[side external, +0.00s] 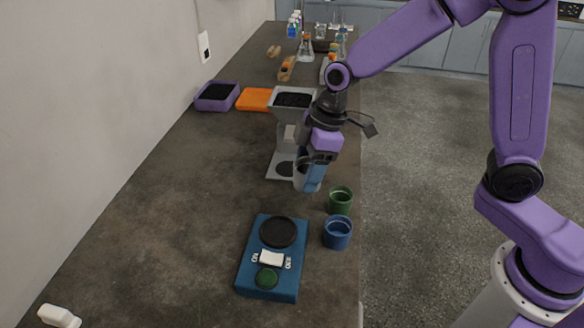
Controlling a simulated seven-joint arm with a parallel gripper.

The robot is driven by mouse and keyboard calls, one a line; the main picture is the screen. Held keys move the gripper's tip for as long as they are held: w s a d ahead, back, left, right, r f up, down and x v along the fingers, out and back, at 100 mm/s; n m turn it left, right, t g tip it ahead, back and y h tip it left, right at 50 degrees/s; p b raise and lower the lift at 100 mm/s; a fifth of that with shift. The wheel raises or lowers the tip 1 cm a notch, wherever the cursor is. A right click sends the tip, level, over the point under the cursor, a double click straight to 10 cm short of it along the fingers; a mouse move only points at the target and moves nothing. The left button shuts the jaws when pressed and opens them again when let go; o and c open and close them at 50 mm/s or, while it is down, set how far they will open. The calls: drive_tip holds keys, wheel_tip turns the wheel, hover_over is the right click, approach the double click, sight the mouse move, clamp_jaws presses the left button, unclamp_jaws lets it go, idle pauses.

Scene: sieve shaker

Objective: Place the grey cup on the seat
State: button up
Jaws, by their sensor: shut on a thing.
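My gripper (314,176) points down beside the grey hopper stand and is shut on the grey cup (299,181). The cup is upright and largely hidden by the fingers; it seems to be above the table, but the gap below it is hard to judge. A blue shaker box (246,268) lies nearer the camera. On its top are a black round seat (278,232), a white ON/OFF switch (271,259) and a dark green disc (267,279). The seat is bare.
A green cup (341,200) and a blue cup (337,233) stand at the table's right edge. The hopper (293,101) of dark grains, a purple tray (217,97) and an orange tray (256,100) are farther back, with glassware behind. The left tabletop is mostly clear.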

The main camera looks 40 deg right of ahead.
drive_tip(key=shift+s+d+r, duration=0.2)
drive_tip(key=w+d+r+m+t+h, duration=0.1)
drive_tip(key=w+d+m+h, duration=0.35)
drive_tip(key=m, duration=0.65)
drive_tip(key=w+d+r+m+h, duration=0.1)
drive_tip(key=w+d+r+m, duration=0.1)
drive_tip(key=w+d+m, duration=0.65)
drive_tip(key=a+f+m, duration=0.1)
drive_tip(key=f, duration=0.3)
drive_tip(key=s+a+f+m, duration=0.1)
drive_tip(key=f, duration=0.4)
drive_tip(key=s+a+f+m, duration=0.1)
drive_tip(key=f, duration=0.4)
drive_tip(key=shift+a+f, duration=0.1)
drive_tip(key=shift+a, duration=0.3)
drive_tip(key=w, duration=0.3)
drive_tip(key=shift+w+a, duration=0.25)
drive_tip(key=shift+a, duration=0.15)
drive_tip(key=shift+w+a, duration=0.2)
drive_tip(key=shift+w, duration=0.95)
drive_tip(key=shift+w+a, duration=0.2)
drive_tip(key=shift+w, duration=0.9)
drive_tip(key=shift+f, duration=0.55)
drive_tip(key=shift+f, duration=0.1)
